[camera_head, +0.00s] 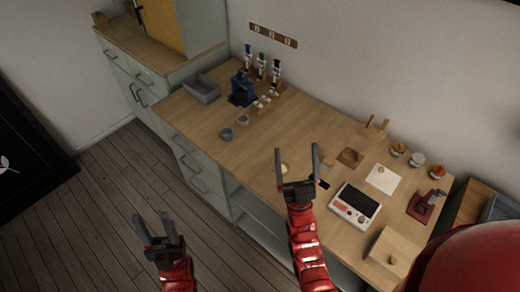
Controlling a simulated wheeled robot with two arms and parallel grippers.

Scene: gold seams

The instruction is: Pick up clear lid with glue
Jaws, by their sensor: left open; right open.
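My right gripper (296,153) is open and empty above the wooden worktop, its fingers pointing toward the wall. My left gripper (152,217) is open and empty over the floor, in front of the cabinet. A small pale object (284,168) shows beside the left finger of my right gripper; it is too small to tell whether it is a clear lid or has glue on it. A small dark item (321,181) lies just right of that gripper. I cannot pick out the clear lid with certainty.
The worktop (225,160) holds a white device with a dark screen (357,206), a white sheet (383,178), small jars (417,159), a dark red tool (425,206), a wooden box (392,250), grey cups (226,135), a blue device (242,90) and a grey tray (202,89). Its middle is mostly clear.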

